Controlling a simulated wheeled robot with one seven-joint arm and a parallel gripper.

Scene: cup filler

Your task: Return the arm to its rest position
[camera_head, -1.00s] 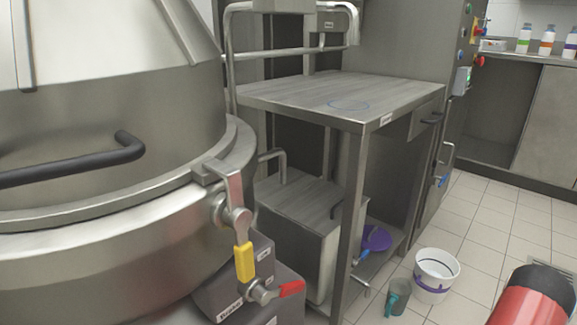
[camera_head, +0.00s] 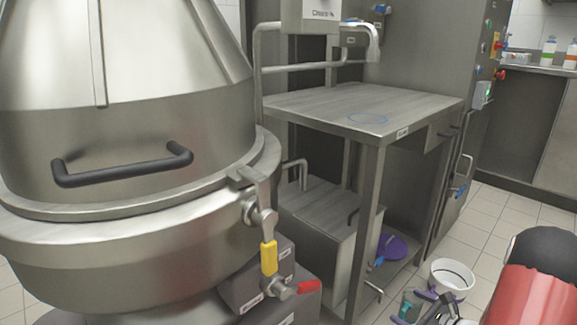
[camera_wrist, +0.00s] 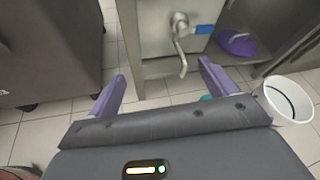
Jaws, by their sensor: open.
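My gripper (camera_wrist: 163,92) shows in the wrist view with its two purple fingers spread wide and nothing between them. In the head view, part of it shows at the bottom right, in front of the teal jug (camera_head: 409,303) and near the white bucket (camera_head: 452,276). My red and black arm link fills the lower right corner. In the wrist view, the bucket (camera_wrist: 292,98) stands to the right of the right finger. The jug is mostly hidden there, with a bit of teal by the right finger.
A large steel kettle (camera_head: 130,225) with a yellow-handled valve (camera_head: 268,258) fills the left. A steel table (camera_head: 350,105) stands in the middle, with a purple item (camera_head: 392,247) on its low shelf. A blue-handled tap (camera_wrist: 203,29) is ahead of my gripper. Tiled floor is clear at the right.

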